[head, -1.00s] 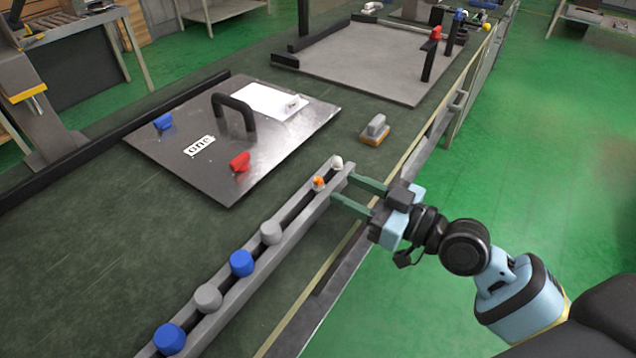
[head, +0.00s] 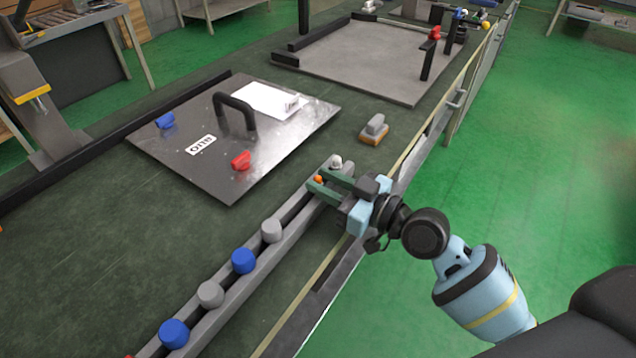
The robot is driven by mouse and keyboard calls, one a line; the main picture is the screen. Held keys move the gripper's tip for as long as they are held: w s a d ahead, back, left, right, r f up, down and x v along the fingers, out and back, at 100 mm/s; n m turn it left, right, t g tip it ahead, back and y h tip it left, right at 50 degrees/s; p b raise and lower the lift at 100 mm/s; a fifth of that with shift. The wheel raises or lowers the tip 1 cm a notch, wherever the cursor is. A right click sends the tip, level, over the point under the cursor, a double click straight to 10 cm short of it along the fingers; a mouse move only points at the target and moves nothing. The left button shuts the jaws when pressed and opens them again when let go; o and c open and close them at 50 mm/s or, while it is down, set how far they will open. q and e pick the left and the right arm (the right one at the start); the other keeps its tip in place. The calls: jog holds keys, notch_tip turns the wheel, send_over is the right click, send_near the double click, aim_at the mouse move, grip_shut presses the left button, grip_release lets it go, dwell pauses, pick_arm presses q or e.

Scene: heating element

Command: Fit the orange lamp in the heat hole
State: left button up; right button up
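The orange lamp (head: 318,179) sits in the far part of the grey slotted rail, just short of a white lamp (head: 336,161) at the rail's far end. My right gripper (head: 318,182) is over the rail there, its two green fingers apart on either side of the orange lamp, which is partly hidden by them. I cannot tell whether the fingers touch it. The grey metal plate (head: 215,165) behind has a black handle, a blue knob (head: 165,121) and a red knob (head: 241,160). I cannot make out which opening is the heat hole. My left gripper is not in view.
The rail (head: 262,262) also holds blue and grey round caps nearer me. A grey and orange block (head: 374,130) stands right of the plate. A larger grey board (head: 375,62) with black posts lies farther back.

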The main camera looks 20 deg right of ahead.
grip_shut()
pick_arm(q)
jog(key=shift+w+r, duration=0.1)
